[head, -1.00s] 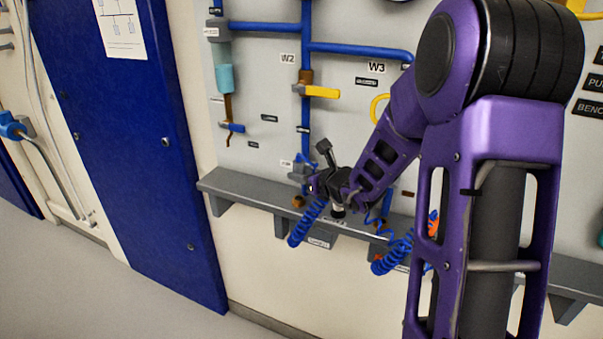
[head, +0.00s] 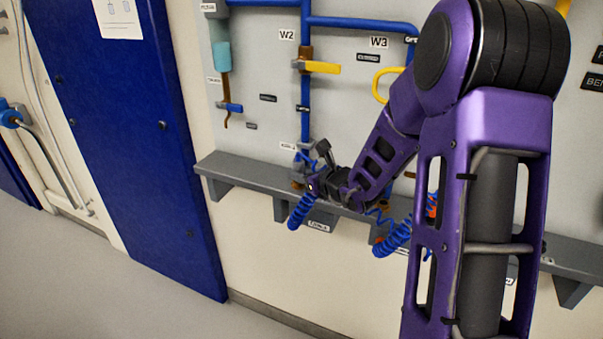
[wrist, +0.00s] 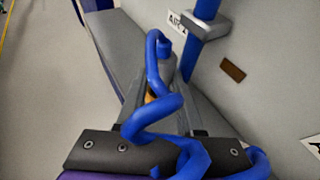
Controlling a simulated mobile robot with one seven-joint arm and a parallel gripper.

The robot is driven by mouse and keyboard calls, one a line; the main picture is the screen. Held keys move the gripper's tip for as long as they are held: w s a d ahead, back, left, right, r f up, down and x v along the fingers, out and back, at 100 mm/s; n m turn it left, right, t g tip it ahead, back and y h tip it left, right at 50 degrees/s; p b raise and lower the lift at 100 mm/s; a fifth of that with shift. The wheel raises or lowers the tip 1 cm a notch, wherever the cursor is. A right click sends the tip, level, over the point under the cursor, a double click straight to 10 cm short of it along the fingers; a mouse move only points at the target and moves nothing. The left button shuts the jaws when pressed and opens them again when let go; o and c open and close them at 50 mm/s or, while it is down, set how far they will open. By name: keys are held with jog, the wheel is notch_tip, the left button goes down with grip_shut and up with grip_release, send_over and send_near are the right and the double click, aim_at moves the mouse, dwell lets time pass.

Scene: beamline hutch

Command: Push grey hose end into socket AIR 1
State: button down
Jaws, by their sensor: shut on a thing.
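My gripper (head: 312,184) is at the foot of the W2 blue pipe (head: 305,110), in front of the grey block (head: 305,158) on that pipe. In the wrist view its fingers (wrist: 165,85) are closed on a hose end, mostly hidden behind the blue coiled hose (wrist: 150,120). That coil also hangs below the gripper in the head view (head: 301,210). A grey block (wrist: 203,27) with a blue pipe and a blurred AIR label (wrist: 181,19) is ahead and right of the fingers. The socket opening is hidden; I cannot tell whether the end touches it.
A grey ledge (head: 245,178) runs along the wall below the pipes. A second blue coiled hose (head: 395,238) hangs to the right. Yellow valve handles (head: 322,68) stand out above. The floor (head: 110,260) at left is clear.

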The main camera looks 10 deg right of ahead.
jog(key=shift+f+b, duration=0.4)
jog(key=shift+f, duration=0.15)
dwell(0.4)
jog(key=shift+c, duration=2.3)
grip_release()
